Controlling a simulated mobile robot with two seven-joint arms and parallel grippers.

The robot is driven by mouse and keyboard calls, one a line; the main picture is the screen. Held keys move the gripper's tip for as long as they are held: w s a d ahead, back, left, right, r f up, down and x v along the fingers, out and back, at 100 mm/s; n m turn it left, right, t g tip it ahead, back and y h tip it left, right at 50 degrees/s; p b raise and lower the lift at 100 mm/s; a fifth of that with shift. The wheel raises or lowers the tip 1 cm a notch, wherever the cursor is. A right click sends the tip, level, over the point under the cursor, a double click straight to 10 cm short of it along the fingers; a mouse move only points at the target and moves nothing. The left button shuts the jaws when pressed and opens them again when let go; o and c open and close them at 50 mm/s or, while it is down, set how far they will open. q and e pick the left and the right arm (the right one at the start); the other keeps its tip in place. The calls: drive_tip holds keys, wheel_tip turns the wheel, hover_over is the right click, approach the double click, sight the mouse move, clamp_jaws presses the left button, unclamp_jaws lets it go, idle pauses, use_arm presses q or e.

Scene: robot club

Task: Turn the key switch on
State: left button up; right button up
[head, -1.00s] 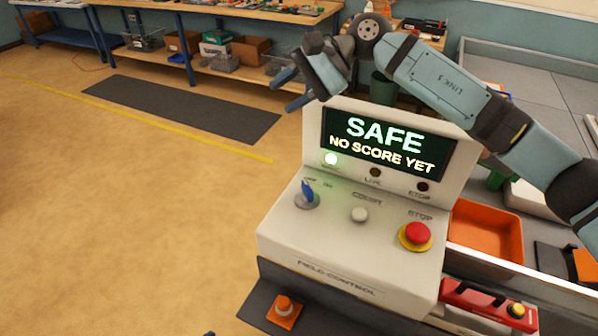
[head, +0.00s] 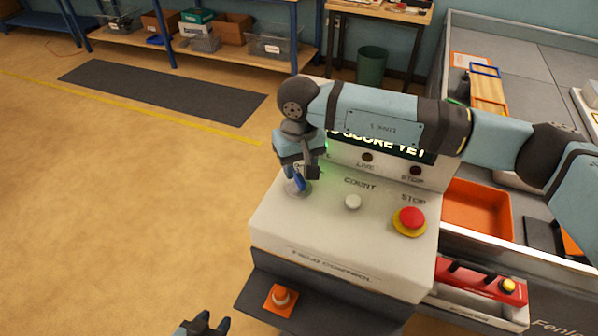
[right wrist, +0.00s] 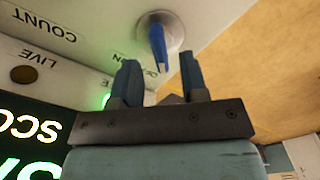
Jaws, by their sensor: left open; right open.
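The key switch is a blue key (head: 298,181) on a round metal base (head: 292,189) at the left of the white field control box (head: 330,240). My right gripper (head: 297,172) is just above and behind the key, pointing down at it. In the right wrist view the key (right wrist: 158,45) stands ahead of the open fingers (right wrist: 159,75), roughly in line with the gap between them; I cannot tell that either finger touches it. My left gripper (head: 205,325) is at the bottom edge, low and apart from the box.
The box has a white COUNT button (head: 353,202) and a red STOP button (head: 410,217) to the right of the key. A green light glows (right wrist: 106,99) near the gripper.

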sight(299, 175)
drive_tip(key=shift+f, duration=1.55)
clamp_jaws()
